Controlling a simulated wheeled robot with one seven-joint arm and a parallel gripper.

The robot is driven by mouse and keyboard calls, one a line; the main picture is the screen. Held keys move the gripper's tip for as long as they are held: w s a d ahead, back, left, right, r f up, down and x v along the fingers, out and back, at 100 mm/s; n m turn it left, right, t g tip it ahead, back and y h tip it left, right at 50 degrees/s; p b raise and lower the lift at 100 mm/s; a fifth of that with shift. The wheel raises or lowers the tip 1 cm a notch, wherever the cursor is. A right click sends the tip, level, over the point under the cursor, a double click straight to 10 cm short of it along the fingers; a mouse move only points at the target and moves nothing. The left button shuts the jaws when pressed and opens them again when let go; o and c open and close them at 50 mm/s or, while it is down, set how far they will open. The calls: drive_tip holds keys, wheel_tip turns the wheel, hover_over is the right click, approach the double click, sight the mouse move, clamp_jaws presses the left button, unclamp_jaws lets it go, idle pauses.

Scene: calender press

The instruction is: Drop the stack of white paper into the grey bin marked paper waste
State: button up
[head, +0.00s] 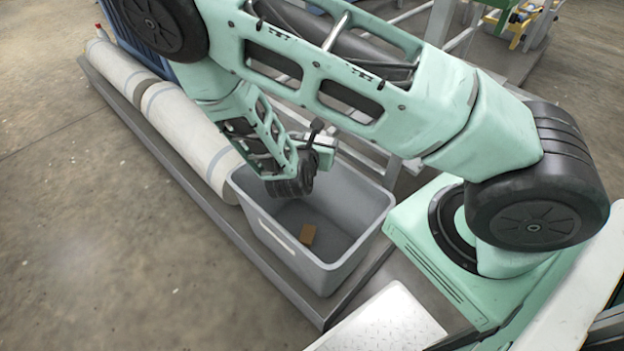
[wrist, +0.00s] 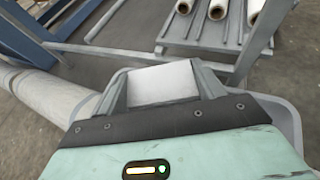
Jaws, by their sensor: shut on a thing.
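My gripper (wrist: 162,76) is shut on the stack of white paper (wrist: 163,86), which sits between the two grey fingers in the wrist view. The grey bin (head: 336,271) stands below my arm in the head view, with a pale label strip on its near side too small to read. My wrist hangs over the far left part of the bin's opening. In the head view my own arm hides the paper. The bin's rim (wrist: 287,112) also shows around my gripper in the wrist view.
A long white roll (head: 190,130) lies left of the bin on the same grey platform (head: 225,222). A rack with several white rolls (wrist: 213,32) stands beyond. Open floor lies at the left.

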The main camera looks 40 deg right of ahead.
wheel_tip(320, 180, down, 11)
drive_tip(key=s+a+m+g+h+b, duration=0.1)
drive_tip(key=m+g+b, duration=0.3)
drive_tip(key=b, duration=0.5)
drive_tip(key=shift+s+a+h+b, duration=0.3)
drive_tip(key=shift+s+a+h, duration=0.05)
drive_tip(key=shift+a+h, duration=0.4)
drive_tip(key=o, duration=1)
drive_tip(key=shift+g, duration=0.3)
drive_tip(key=shift+a, duration=0.1)
drive_tip(key=p+v, duration=0.3)
drive_tip(key=v, duration=1.4)
drive_tip(key=shift+s+a+r, duration=0.1)
drive_tip(key=shift+s+r, duration=0.05)
drive_tip(key=shift+r, duration=0.1)
